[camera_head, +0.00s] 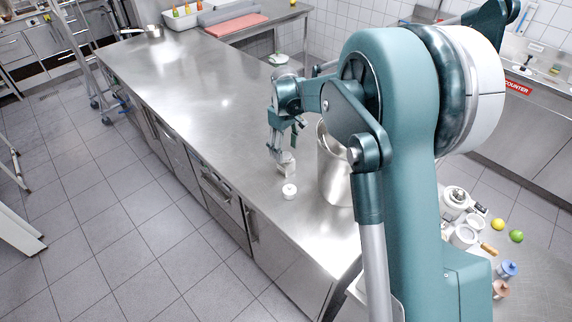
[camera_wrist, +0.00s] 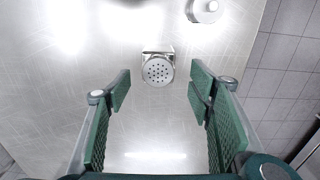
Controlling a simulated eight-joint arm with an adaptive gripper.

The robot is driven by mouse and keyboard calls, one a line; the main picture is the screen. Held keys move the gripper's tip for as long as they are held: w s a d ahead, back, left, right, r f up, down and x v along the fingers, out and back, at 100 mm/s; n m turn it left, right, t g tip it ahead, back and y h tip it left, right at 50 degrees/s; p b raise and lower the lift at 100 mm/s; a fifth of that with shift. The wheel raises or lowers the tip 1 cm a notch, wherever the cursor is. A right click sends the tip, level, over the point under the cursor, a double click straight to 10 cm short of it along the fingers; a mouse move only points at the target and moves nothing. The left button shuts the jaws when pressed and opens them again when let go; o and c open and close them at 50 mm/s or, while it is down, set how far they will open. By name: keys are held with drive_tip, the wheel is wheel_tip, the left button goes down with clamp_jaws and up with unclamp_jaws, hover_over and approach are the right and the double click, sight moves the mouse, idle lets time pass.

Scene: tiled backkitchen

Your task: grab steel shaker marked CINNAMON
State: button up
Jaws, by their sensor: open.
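A small steel shaker with a perforated round top (camera_wrist: 157,70) stands on the steel counter in the wrist view. It also shows in the head view (camera_head: 287,164), just below my gripper's fingers. No CINNAMON marking can be read on it from here. My gripper (camera_wrist: 160,88) is open with its green-padded fingers spread left and right. The shaker lies between the lines of the fingers, near the tips, with clear gaps on both sides and no visible contact. In the head view my gripper (camera_head: 278,148) points down over the counter.
A small white round item (camera_head: 289,191) stands close to the shaker, nearer the counter's front edge; it also shows in the wrist view (camera_wrist: 205,9). A large steel pot (camera_head: 333,178) stands to the right, partly hidden by my arm. The steel counter (camera_head: 190,75) is clear to the left.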

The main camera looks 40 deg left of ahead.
sight(286, 155)
drive_tip(key=shift+f, duration=0.6)
drive_tip(key=shift+f, duration=0.15)
drive_tip(key=shift+w+d+f+p, duration=0.1)
drive_tip(key=shift+f+p, duration=0.05)
drive_tip(key=shift+f, duration=1.1)
drive_tip(key=shift+w+f+p, duration=0.1)
drive_tip(key=shift+f+p, duration=0.05)
drive_tip(key=shift+f, duration=1.05)
drive_tip(key=c, duration=1)
drive_tip(key=shift+r, duration=0.15)
drive_tip(key=shift+c, duration=0.2)
drive_tip(key=shift+r+b, duration=0.35)
drive_tip(key=shift+r, duration=4.5)
